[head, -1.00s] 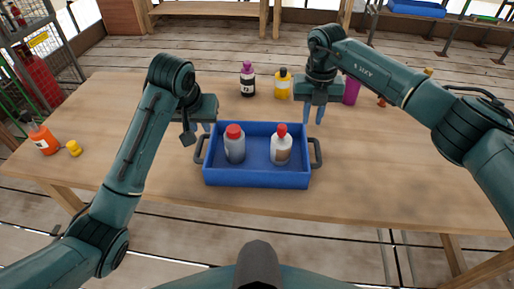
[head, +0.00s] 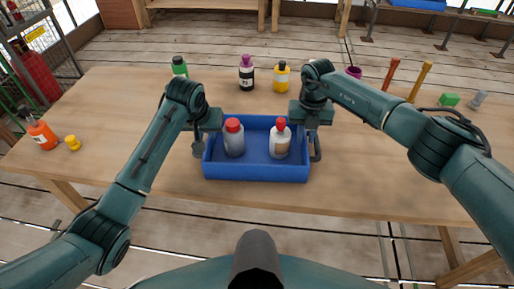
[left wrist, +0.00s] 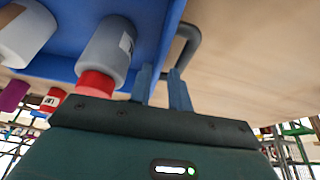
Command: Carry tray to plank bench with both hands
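The blue tray (head: 256,173) lies on the wooden table in the head view. It holds a grey bottle with a red cap (head: 235,142) and a white bottle with a red cap (head: 280,143). My left gripper (head: 199,138) is down at the tray's left handle (head: 198,151). In the left wrist view its two blue fingers (left wrist: 163,90) stand apart, with the dark handle (left wrist: 191,40) running down toward the gap between them. My right gripper (head: 312,128) is down at the right handle (head: 317,150); its fingertips are mostly hidden.
An orange bottle (head: 40,133) and a yellow piece (head: 73,143) sit at the left. Black (head: 246,77) and yellow (head: 281,78) bottles stand behind the tray. A bench (head: 205,5) is at the back.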

